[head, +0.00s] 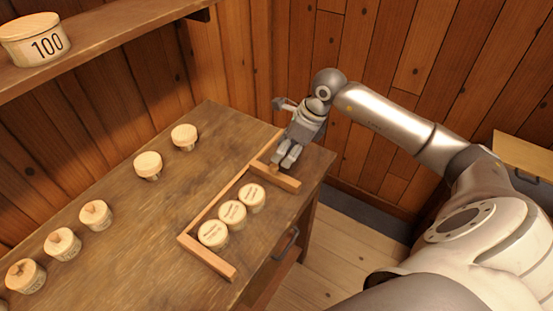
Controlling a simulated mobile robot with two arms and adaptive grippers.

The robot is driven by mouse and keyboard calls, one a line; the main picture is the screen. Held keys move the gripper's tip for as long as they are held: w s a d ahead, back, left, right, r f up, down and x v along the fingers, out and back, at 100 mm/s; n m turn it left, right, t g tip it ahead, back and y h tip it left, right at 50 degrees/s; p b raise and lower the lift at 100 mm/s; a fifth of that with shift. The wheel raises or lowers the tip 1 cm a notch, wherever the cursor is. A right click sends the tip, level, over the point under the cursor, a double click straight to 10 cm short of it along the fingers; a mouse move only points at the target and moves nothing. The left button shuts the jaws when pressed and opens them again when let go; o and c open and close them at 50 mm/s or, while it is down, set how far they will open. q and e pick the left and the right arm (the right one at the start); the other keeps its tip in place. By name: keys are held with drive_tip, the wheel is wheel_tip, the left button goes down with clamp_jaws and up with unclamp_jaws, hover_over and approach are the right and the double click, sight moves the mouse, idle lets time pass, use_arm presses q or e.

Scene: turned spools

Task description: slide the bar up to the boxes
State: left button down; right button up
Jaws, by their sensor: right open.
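The wooden bar (211,206) lies flat on the workbench as a long strip with a shorter arm at each end. Three round boxes (232,213) with printed lids stand in a row between its two end arms, close to the long strip; I cannot tell whether they touch it. My right gripper (284,160) points down at the bar's far end arm, its fingers open by a small brown knob there. The fingertips partly cover that arm, and I cannot tell whether they touch it. My left gripper is out of view.
Two plain-lidded round boxes (148,165) stand at the back of the workbench (130,215). Several boxes with knobbed lids (62,243) stand at the left. A shelf (110,38) above holds a box marked 100 (35,40). The bench's middle is clear.

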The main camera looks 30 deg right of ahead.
sight(275, 166)
drive_tip(key=p+x, duration=0.1)
drive_tip(key=x, duration=0.5)
drive_tip(key=shift+a, duration=0.1)
drive_tip(key=shift+r, duration=0.1)
clamp_jaws()
